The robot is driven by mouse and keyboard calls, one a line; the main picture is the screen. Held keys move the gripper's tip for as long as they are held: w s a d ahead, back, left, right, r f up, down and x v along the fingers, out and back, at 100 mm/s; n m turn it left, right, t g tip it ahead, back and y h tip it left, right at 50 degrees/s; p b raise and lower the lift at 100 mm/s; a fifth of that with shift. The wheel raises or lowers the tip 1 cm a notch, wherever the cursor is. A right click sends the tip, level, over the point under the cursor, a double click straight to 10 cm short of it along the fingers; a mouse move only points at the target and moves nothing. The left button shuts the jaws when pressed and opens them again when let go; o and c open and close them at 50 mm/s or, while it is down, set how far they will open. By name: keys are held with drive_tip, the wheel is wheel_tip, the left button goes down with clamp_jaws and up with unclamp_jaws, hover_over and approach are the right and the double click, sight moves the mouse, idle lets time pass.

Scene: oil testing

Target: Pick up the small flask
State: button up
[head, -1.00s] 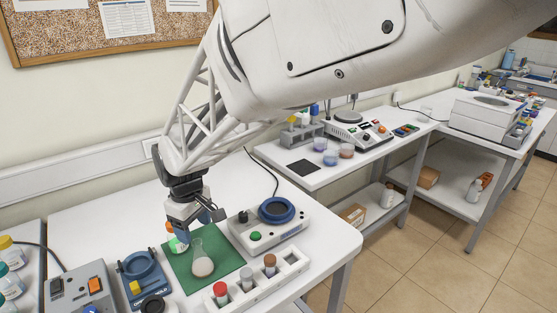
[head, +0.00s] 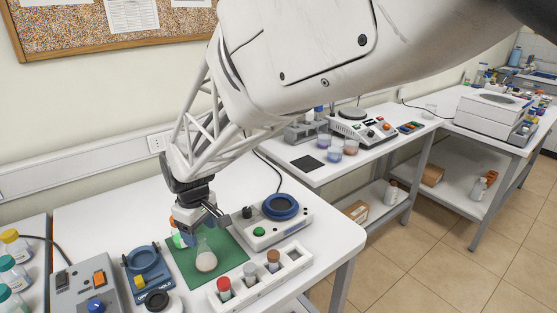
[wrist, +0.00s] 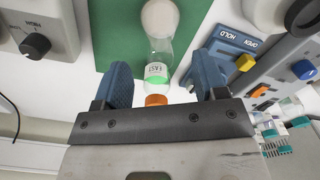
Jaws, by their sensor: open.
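The small flask (head: 206,261) is clear and conical with a pale whitish content. It stands upright on a green mat (head: 184,267) in the head view. My gripper (head: 201,224) is open and just above the flask, with its fingers around or close to the neck height; the exact gap is hard to tell. In the wrist view my gripper (wrist: 163,75) shows two blue fingers apart with nothing gripped. The flask (wrist: 160,20) lies ahead of them at the top. A small bottle with green content and an orange cap (wrist: 156,99) shows between the fingers.
A rack with several capped tubes (head: 262,284) stands in front right of the mat. A stirrer with a blue ring (head: 280,207) is behind right. A blue device (head: 146,268) and a grey control box (head: 85,287) stand left. Free table lies at far right.

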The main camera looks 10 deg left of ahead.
sight(201, 237)
drive_tip(key=shift+f, duration=2.5)
drive_tip(key=c, duration=1)
drive_tip(key=shift+c, duration=0.3)
drive_tip(key=shift+r, duration=0.1)
drive_tip(key=shift+r, duration=4.95)
